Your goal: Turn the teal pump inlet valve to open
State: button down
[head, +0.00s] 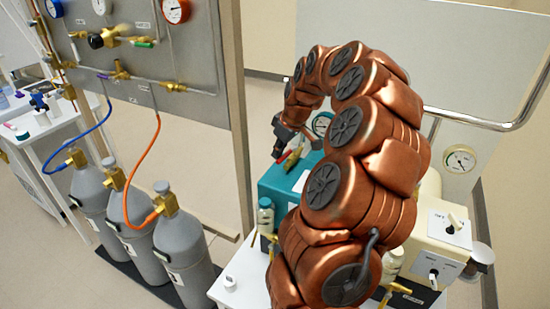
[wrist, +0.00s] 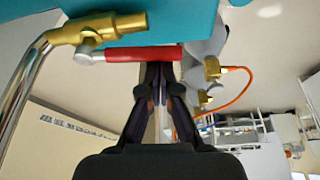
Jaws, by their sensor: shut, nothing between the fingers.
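The teal pump (head: 276,186) stands on a white bench, partly hidden behind my arm in the head view. Its teal body (wrist: 165,28) fills the top of the wrist view. A brass valve (wrist: 98,28) sits against it, with a lever in a red sleeve (wrist: 130,54) running right from a metal pivot. The red lever (head: 283,158) also shows small in the head view. My gripper (wrist: 158,72) is shut and empty, its fingertips at the right part of the red sleeve. I cannot tell whether they touch it. In the head view, my gripper (head: 284,134) is above the lever.
Several grey gas cylinders (head: 127,220) stand left of the bench, with blue and orange hoses to a gauge panel (head: 190,60). A small bottle (head: 265,215) is close to the pump. A cream unit with switches (head: 445,225) stands right of my arm.

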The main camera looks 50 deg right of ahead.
jog(key=shift+s+b, duration=0.45)
jog(key=shift+b, duration=0.25)
dwell(0.3)
jog(key=shift+w+r, duration=0.15)
jog(key=shift+w, duration=0.2)
jog(key=w, duration=0.1)
jog(key=w+r, duration=0.1)
jog(key=w+a, duration=0.1)
jog(key=shift+w+r+b, duration=0.1)
jog(key=shift+r+b, duration=0.15)
jog(key=shift+b, duration=0.1)
jog(key=b+v, duration=0.1)
jog(key=v, duration=0.8)
jog(key=shift+s+d, duration=0.15)
jog(key=shift+s, duration=0.1)
